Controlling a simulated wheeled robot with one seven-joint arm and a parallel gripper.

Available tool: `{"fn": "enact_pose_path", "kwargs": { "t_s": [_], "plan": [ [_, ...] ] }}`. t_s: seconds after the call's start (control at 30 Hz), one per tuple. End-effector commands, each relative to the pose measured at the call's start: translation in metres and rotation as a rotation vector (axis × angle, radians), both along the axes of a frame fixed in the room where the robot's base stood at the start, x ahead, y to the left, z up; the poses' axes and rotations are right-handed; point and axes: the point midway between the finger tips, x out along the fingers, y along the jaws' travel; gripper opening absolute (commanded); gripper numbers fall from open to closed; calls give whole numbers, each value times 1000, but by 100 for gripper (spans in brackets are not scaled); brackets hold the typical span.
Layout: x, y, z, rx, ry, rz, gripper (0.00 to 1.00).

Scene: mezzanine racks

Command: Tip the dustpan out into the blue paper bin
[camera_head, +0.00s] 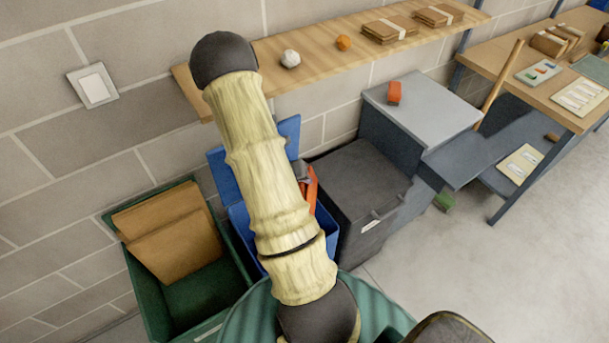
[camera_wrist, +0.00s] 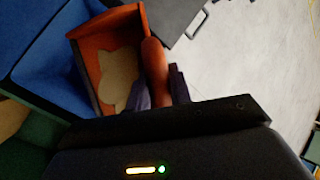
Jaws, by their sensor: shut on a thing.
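The orange-red dustpan (camera_wrist: 91,72) holds a tan scrap or pile (camera_wrist: 120,78). My gripper (camera_wrist: 160,88) is shut on the dustpan's handle (camera_wrist: 154,62). In the head view a strip of the dustpan (camera_head: 312,190) shows beside my arm, at the right side of the blue paper bin (camera_head: 330,226). The bin has blue flaps raised at its back, and my arm hides much of its opening. In the wrist view the blue bin (camera_wrist: 45,65) lies to the left of and under the dustpan. The dustpan looks about level.
A green crate (camera_head: 148,292) with cardboard stands left of the bin. A dark grey lidded box (camera_head: 362,185) stands close on the right. A wooden shelf (camera_head: 340,62) runs along the wall above. The floor (camera_head: 500,260) at right is clear.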

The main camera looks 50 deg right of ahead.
Motion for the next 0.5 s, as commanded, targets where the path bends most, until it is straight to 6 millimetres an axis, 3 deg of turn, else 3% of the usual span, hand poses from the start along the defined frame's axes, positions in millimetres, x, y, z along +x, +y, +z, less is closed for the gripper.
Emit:
{"fn": "enact_pose_path", "kwargs": {
  "t_s": [0.5],
  "plan": [
    [17, 13, 4, -111, 141, 2, 0]
  ]
}}
